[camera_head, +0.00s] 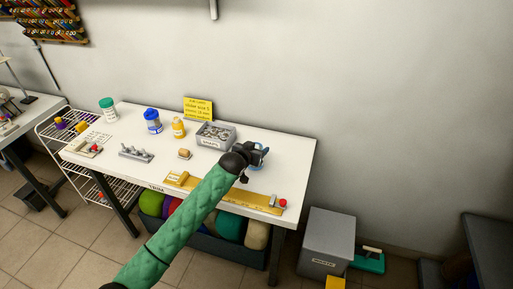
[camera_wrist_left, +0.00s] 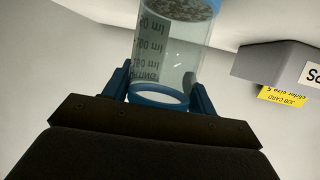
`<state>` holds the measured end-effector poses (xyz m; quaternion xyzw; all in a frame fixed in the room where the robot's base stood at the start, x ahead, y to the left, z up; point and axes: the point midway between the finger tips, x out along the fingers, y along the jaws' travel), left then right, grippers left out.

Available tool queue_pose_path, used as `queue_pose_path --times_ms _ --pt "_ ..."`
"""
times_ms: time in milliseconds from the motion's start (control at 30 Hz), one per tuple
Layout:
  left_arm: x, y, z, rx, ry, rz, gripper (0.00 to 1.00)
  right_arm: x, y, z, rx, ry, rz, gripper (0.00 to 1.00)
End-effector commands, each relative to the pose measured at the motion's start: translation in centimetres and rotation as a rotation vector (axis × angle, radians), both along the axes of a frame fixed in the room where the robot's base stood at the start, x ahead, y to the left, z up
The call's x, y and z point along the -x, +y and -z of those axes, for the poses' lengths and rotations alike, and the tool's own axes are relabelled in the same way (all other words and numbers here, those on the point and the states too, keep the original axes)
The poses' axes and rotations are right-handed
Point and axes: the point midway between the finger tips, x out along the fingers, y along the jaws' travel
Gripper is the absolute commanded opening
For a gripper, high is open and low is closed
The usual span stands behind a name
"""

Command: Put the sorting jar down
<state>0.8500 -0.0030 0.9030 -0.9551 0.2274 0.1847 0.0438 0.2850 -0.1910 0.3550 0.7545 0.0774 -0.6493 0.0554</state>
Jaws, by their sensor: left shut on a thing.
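My left gripper (camera_head: 260,154) is above the right part of the white table (camera_head: 296,150), shut on a clear jar (camera_head: 263,153) mostly hidden behind it in the head view. In the left wrist view the jar (camera_wrist_left: 168,55) sits between the blue fingers of the gripper (camera_wrist_left: 158,92). I cannot tell whether the jar touches the table. My right gripper is not in view.
A grey bin (camera_head: 226,140) of small parts stands left of the gripper, before a yellow card (camera_head: 198,107). A long yellow strip (camera_head: 232,193) lies along the front edge. The table's right end looks clear.

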Motion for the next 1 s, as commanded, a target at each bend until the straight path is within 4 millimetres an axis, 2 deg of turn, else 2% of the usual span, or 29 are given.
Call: queue_pose_path --times_ms 200,233,333,667,800,900,1000 --pt "0.0 0.0 0.3 0.001 0.0 0.0 0.31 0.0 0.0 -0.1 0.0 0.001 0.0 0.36" --pt "0.0 0.0 0.2 0.0 0.0 0.0 0.61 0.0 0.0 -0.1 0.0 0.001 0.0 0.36" --pt "0.0 0.0 0.2 0.0 0.0 0.0 0.79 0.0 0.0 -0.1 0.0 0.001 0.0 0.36" --pt "0.0 0.0 0.0 0.0 0.0 0.0 0.79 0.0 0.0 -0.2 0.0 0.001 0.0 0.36" --pt "1.1 0.5 -0.2 0.001 -0.001 0.001 0.79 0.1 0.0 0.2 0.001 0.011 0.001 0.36" --pt "2.4 1.3 -0.7 0.0 0.0 0.0 0.79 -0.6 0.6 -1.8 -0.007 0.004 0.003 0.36" --pt "4.1 2.1 -1.5 0.001 0.0 0.0 0.79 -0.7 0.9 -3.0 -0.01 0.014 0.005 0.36"
